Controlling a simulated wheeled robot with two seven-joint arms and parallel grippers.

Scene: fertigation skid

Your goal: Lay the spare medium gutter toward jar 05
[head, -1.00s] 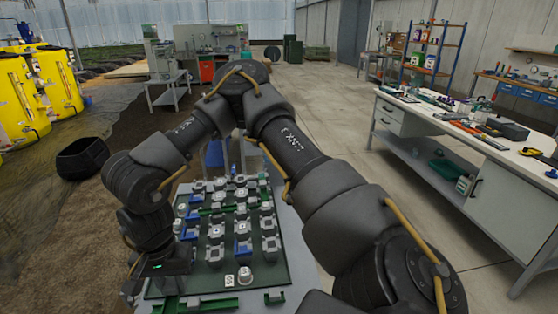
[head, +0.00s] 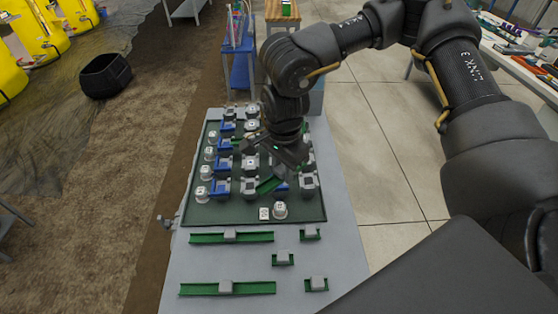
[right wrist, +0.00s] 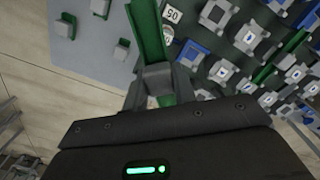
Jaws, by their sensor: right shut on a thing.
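The spare medium gutter is a green channel with a grey block. My right gripper (head: 276,152) is shut on the block and holds the gutter (head: 268,185) over the front half of the board. In the right wrist view the gutter (right wrist: 147,35) runs away from the grey block (right wrist: 157,84) at the jaws. A white tag (right wrist: 171,15), which appears to read 05 upside down, and a partly hidden white jar (right wrist: 167,34) lie beside it. In the head view that jar (head: 280,211) stands at the board's front edge beside its tag (head: 264,213). My left gripper is out of view.
The dark green board (head: 240,214) carries several grey blocks, blue channels and white jars. On the grey table (head: 180,262) in front lie long green gutters (head: 250,237) (head: 255,288) and short green pieces (head: 283,259). Bare tabletop lies between them.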

